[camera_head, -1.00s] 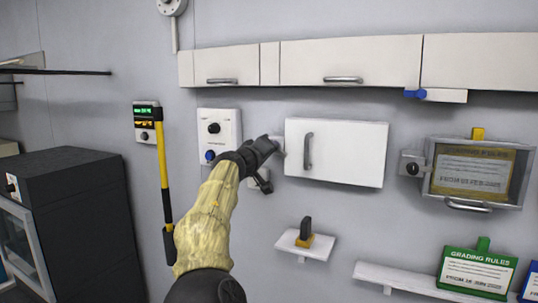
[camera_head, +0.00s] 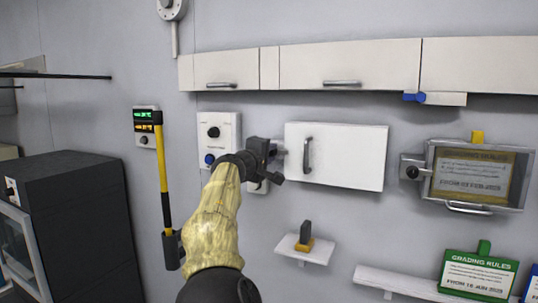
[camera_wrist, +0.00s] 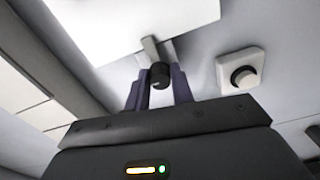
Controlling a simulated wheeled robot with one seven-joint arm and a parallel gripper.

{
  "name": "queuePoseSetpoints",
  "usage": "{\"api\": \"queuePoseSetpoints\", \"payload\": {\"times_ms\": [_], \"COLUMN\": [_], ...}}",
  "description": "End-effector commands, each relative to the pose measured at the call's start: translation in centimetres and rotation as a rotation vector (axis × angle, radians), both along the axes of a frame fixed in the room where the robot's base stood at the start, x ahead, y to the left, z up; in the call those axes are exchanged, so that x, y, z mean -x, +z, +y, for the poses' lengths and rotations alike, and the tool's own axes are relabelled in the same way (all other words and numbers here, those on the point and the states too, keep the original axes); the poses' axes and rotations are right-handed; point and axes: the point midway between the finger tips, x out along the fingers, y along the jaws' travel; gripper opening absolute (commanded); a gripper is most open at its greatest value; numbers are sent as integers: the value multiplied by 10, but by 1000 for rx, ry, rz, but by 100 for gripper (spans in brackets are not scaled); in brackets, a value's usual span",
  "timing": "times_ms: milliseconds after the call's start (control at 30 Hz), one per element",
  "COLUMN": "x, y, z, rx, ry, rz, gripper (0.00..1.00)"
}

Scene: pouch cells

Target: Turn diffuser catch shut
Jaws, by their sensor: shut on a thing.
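The diffuser is a white wall panel (camera_head: 345,157) with a grey upright handle (camera_head: 307,155) near its left edge. Its catch (camera_head: 281,150) is at the panel's left edge, mostly hidden behind my gripper (camera_head: 270,163) in the head view. In the wrist view the catch shows as a black knob (camera_wrist: 159,75) with a grey bar (camera_wrist: 150,49) that reaches to the white panel's edge (camera_wrist: 125,28). My gripper (camera_wrist: 159,88) is shut on the knob, one finger on each side. Whether the bar overlaps the panel's face I cannot tell.
A dial panel (camera_head: 213,131) is left of my gripper. A small plate with a black knob (camera_wrist: 242,76) is close by in the wrist view. A small shelf (camera_head: 304,249) is below, wall cabinets (camera_head: 350,65) above, and a framed notice (camera_head: 478,175) to the right.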

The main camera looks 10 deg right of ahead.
Motion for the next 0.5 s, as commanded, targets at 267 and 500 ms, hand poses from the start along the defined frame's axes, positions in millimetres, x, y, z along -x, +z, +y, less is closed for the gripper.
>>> {"api": "queuePoseSetpoints", "payload": {"times_ms": [267,500], "x": [0,0], "y": [2,1], "z": [1,1], "rx": [3,1], "ry": [5,3], "rz": [-2,-1], "gripper": [1,45]}}
